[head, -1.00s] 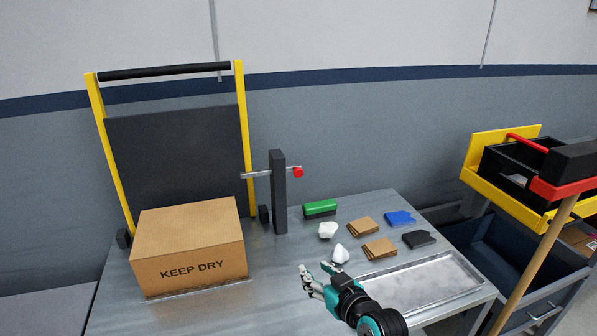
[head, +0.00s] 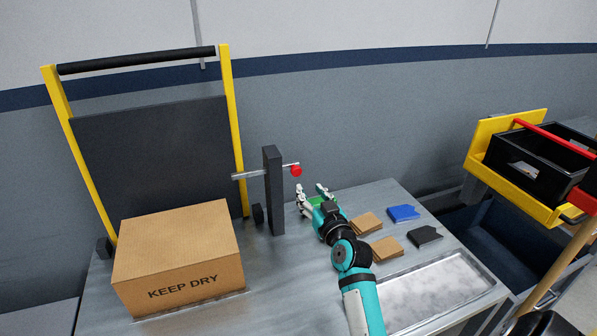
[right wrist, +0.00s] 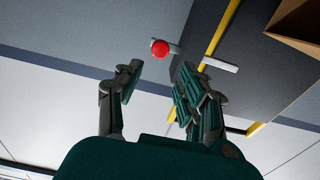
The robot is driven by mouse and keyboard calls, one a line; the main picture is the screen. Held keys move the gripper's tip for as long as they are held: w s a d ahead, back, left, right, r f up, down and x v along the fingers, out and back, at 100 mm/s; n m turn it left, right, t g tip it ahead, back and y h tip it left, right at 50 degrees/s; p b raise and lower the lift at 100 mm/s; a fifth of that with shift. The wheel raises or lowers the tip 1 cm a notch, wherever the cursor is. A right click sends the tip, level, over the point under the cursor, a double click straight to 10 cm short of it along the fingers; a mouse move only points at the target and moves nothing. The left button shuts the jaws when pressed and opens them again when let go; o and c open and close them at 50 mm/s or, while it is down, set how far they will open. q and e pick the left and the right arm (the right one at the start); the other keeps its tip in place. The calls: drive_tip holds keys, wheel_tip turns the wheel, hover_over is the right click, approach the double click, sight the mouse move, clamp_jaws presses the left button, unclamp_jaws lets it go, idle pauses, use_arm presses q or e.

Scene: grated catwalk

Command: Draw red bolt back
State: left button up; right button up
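The red bolt knob (head: 296,171) sits on the right end of a thin metal bolt rod (head: 248,175). The rod passes through a dark upright post (head: 274,190) on the table, beside the yellow-framed dark panel. In the right wrist view the red knob (right wrist: 160,47) shows ahead, between and beyond the fingertips. My right gripper (head: 311,190) is open and empty, just below and right of the knob, apart from it. It also shows open in the right wrist view (right wrist: 160,75). My left gripper is in neither view.
A cardboard box (head: 178,260) marked KEEP DRY stands left of the post. Brown pads (head: 386,249), a blue piece (head: 403,213), a dark piece (head: 425,235) and a metal tray (head: 440,290) lie right. My right arm partly hides a green block.

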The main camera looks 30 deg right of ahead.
sight(297, 172)
drive_tip(key=x, duration=0.7)
drive_tip(key=shift+p, duration=0.35)
drive_tip(key=shift+x, duration=1.05)
drive_tip(key=shift+w, duration=0.15)
clamp_jaws()
drive_tip(key=s+d+b, duration=0.1)
drive_tip(key=d+b, duration=0.2)
drive_tip(key=d, duration=0.4)
drive_tip(key=shift+s, duration=0.3)
drive_tip(key=shift+c, duration=0.5)
unclamp_jaws()
drive_tip(key=shift+d+r, duration=0.1)
drive_tip(key=shift+o, duration=0.5)
drive_tip(key=shift+d, duration=0.15)
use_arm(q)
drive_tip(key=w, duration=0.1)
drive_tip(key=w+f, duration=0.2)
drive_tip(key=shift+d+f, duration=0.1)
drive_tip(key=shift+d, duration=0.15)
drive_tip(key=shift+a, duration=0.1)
